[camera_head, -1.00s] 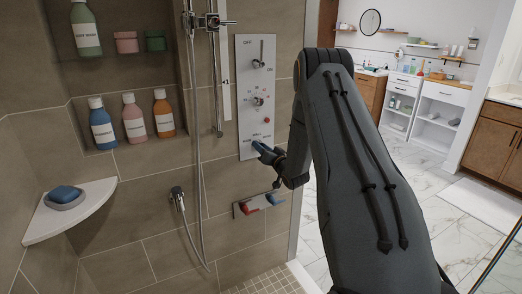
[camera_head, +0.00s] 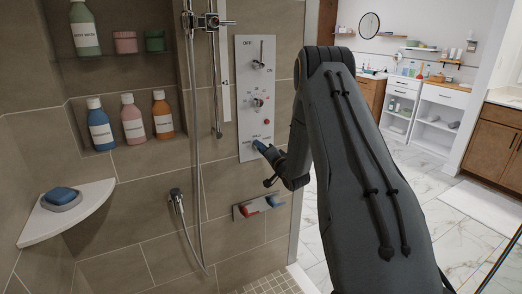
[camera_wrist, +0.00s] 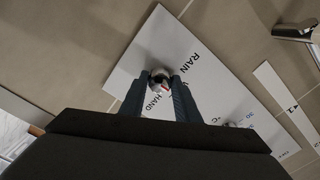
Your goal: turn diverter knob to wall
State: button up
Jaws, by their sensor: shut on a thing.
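The diverter knob (camera_wrist: 159,76) is a small metallic knob with a red mark, low on the white control panel (camera_head: 256,80) on the shower wall. My gripper (camera_wrist: 158,84) is shut on it, with one dark finger on each side in the wrist view. In the head view my gripper (camera_head: 260,148) is at the panel's bottom end and hides the knob. In the wrist view the word RAIN is right of the knob and HAND is below it, partly by the fingers. The wall label is not readable there. The red mark shows between the fingers.
Higher on the panel are an ON/OFF lever (camera_head: 261,56), a round dial (camera_head: 258,102) and a red button (camera_head: 266,121). A hose and rail (camera_head: 195,120) hang to the left. A small wall fixture with red and blue handles (camera_head: 258,206) is below my gripper.

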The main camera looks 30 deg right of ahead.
dwell(0.3)
jog(key=o, duration=1)
jog(key=shift+o, duration=0.2)
jog(key=shift+s, duration=0.1)
jog(key=s+b, duration=0.1)
jog(key=s, duration=0.6)
jog(key=shift+s+d+b, duration=0.2)
jog(key=shift+s+b, duration=0.1)
